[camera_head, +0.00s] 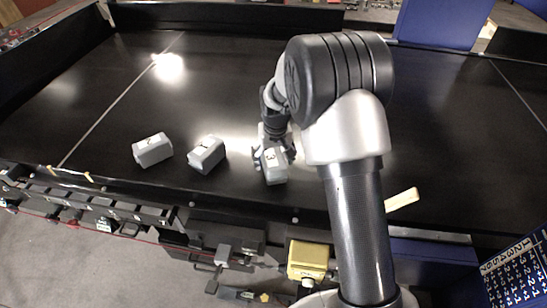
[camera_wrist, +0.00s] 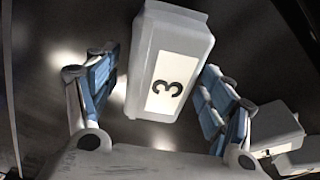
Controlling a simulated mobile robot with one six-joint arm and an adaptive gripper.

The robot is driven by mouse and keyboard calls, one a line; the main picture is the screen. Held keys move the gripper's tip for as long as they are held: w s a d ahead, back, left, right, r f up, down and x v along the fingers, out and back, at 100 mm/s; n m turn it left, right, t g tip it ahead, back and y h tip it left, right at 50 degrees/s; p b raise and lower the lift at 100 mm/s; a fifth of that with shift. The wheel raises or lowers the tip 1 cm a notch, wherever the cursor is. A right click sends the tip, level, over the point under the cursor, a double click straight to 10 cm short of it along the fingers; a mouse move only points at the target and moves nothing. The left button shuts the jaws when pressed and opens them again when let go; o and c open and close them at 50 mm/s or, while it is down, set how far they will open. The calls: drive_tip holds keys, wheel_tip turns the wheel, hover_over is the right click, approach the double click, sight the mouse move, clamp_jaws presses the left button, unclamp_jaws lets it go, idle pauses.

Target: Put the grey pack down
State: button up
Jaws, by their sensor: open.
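The grey pack (camera_head: 274,166), marked 3 on a white label, sits on the black conveyor surface (camera_head: 110,115) near its front edge. In the wrist view the pack (camera_wrist: 168,62) lies between the finger pads of my gripper (camera_wrist: 155,95). The gripper is open, with a dark gap showing on each side of the pack. In the head view my gripper (camera_head: 273,153) is low over the pack, with its fingers on either side of it. Part of the pack is hidden by the gripper there.
Two similar grey packs, one in the middle (camera_head: 206,154) and one farther left (camera_head: 152,149), stand to the left on the conveyor. A light wooden piece (camera_head: 402,199) lies to the right by the front edge. The conveyor behind the packs is clear.

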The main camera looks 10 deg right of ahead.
sight(275, 161)
drive_tip(key=shift+r, duration=0.1)
drive_tip(key=s+r, duration=0.4)
drive_tip(key=r, duration=0.6)
drive_tip(key=s+r, duration=0.5)
drive_tip(key=r, duration=0.4)
drive_tip(key=s+r+t, duration=0.2)
drive_tip(key=s+r, duration=0.1)
drive_tip(key=s, duration=2.2)
drive_tip(key=shift+t, duration=0.4)
